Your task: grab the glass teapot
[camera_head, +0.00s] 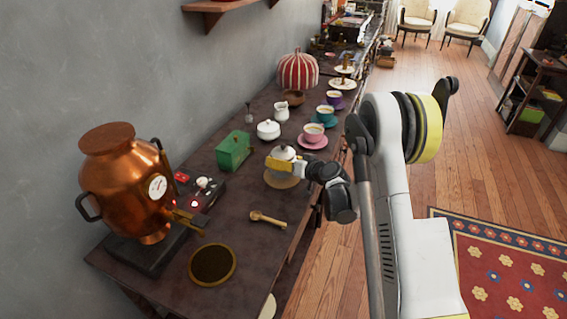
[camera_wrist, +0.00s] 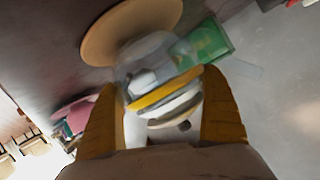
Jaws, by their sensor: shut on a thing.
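The glass teapot is clear, with a pale lid and a yellow band; it shows in the wrist view (camera_wrist: 143,58) between my fingers and in the head view (camera_head: 283,152) partly behind my gripper (camera_head: 286,165). My gripper, with yellow fingers in the wrist view (camera_wrist: 160,85), is shut on the teapot, one finger on each side. A round wooden coaster (camera_head: 282,182) lies below it, and shows at the top of the wrist view (camera_wrist: 105,38). I cannot tell whether the teapot touches the coaster.
A green box (camera_head: 233,151) stands left of the teapot. A pink cup (camera_head: 313,132) on its saucer and a white sugar bowl (camera_head: 268,130) stand behind it. A wooden spoon (camera_head: 267,219) lies in front. A copper urn (camera_head: 130,185) stands at the left. Open floor lies right of the table.

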